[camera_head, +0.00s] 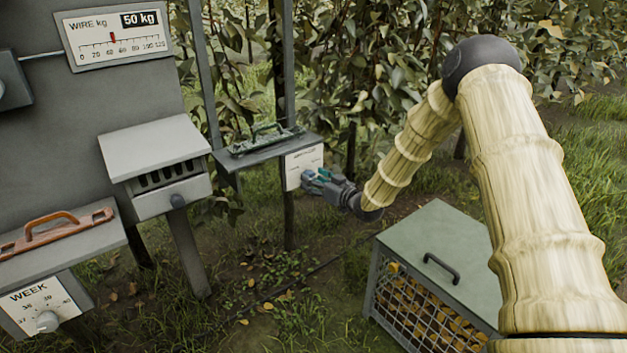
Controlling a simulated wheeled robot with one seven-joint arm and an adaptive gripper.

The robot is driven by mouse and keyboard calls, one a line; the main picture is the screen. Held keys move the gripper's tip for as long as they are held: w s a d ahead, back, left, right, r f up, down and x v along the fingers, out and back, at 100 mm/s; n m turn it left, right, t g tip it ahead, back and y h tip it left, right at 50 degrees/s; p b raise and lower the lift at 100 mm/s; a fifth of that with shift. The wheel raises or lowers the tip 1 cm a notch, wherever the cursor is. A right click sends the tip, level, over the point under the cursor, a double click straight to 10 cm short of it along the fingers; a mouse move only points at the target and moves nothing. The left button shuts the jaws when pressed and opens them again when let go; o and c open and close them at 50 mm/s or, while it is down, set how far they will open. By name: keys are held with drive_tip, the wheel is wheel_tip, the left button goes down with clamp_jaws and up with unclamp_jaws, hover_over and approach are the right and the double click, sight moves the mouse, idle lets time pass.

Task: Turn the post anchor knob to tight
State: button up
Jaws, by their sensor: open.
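A small white plate (303,160) with dark lettering too small to read for sure is fixed on a post at the middle of the view. My gripper (310,178), with teal fingertips, is at the lower part of this plate. Its fingers are open and close to the plate's face. The knob itself cannot be made out; my fingers cover the spot in front of the plate. Whether the fingers touch or surround a knob cannot be told.
A crate (440,240) with a handled lid stands below my arm. At left are a WEEK dial (46,320), a grey box (155,160) and a WIRE kg gauge (115,37) marked 50 kg.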

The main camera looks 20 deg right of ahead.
drive_tip(key=v, duration=1.1)
drive_tip(key=shift+d, duration=0.1)
drive_tip(key=s+a+f+m+g+h+p, duration=0.2)
drive_tip(key=s+a+f+g+p, duration=0.15)
drive_tip(key=s+f, duration=0.75)
drive_tip(key=s+a+f+m+g+h+p, duration=0.15)
drive_tip(key=s+a+f+g, duration=0.35)
drive_tip(key=s+f, duration=0.65)
drive_tip(key=s+a+f+g+h+p, duration=0.1)
drive_tip(key=s+g+h+p, duration=0.2)
drive_tip(key=s, duration=2.7)
drive_tip(key=g+p, duration=0.1)
drive_tip(key=g, duration=0.3)
drive_tip(key=shift+m+h, duration=0.35)
